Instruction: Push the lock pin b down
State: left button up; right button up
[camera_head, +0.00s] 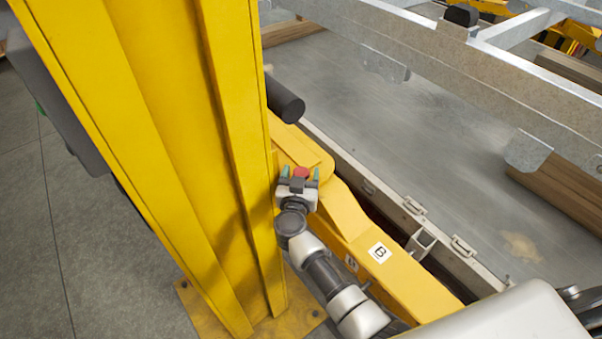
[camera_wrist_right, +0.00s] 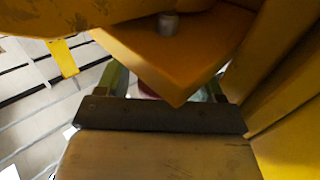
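A red knob (camera_head: 301,172), which looks like the top of the lock pin, shows at the yellow beam beside the tall yellow post. A white label with the letter B (camera_head: 380,252) is on that beam. My right gripper (camera_head: 301,174) is at the knob, with its green fingertips apart, one on each side of it. In the right wrist view the fingers (camera_wrist_right: 163,88) are also spread, and a bit of red (camera_wrist_right: 147,92) shows between them, mostly hidden behind a yellow block corner. I cannot tell whether the fingers touch the knob. My left gripper is not in view.
The tall yellow post (camera_head: 170,150) stands close on the left of my right gripper. A dark cylinder (camera_head: 285,101) sticks out just beyond it. A grey metal frame (camera_head: 480,75) crosses the upper right. A yellow plate (camera_wrist_right: 180,55) hangs close over the fingers.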

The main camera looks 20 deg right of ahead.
jog(key=shift+s+r, duration=0.1)
jog(key=shift+s+a+p, duration=0.2)
jog(key=shift+s+p, duration=0.1)
jog(key=shift+p, duration=0.05)
jog(key=p+v, duration=0.4)
jog(key=v, duration=0.6)
